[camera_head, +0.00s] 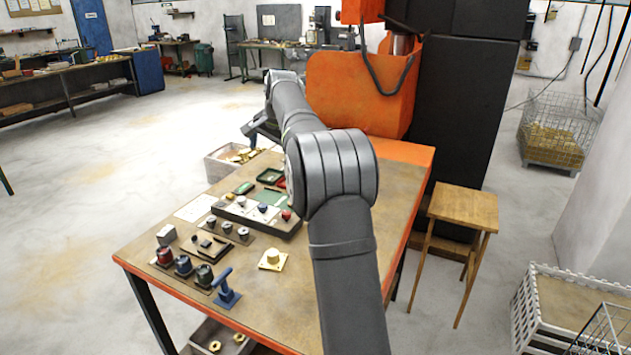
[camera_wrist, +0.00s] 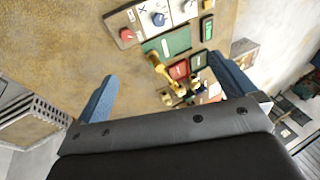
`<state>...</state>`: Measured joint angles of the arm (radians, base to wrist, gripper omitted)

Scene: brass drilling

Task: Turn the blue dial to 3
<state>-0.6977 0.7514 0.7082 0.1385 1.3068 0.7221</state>
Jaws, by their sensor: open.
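In the wrist view the blue dial (camera_wrist: 159,19) is near the top edge, beside the red knob (camera_wrist: 127,34). Its scale marks and setting are too small to read. My gripper (camera_wrist: 162,67) is open, its two blue fingers wide apart, with nothing held. It is above the table and apart from the dial.
The workbench (camera_head: 330,235) has several coloured jars at its front left, a blue stand (camera_head: 225,290) and a yellow block (camera_head: 271,259). A green mat and small trays lie beyond the panel. An orange machine (camera_head: 355,90) stands behind. The bench's right side is clear.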

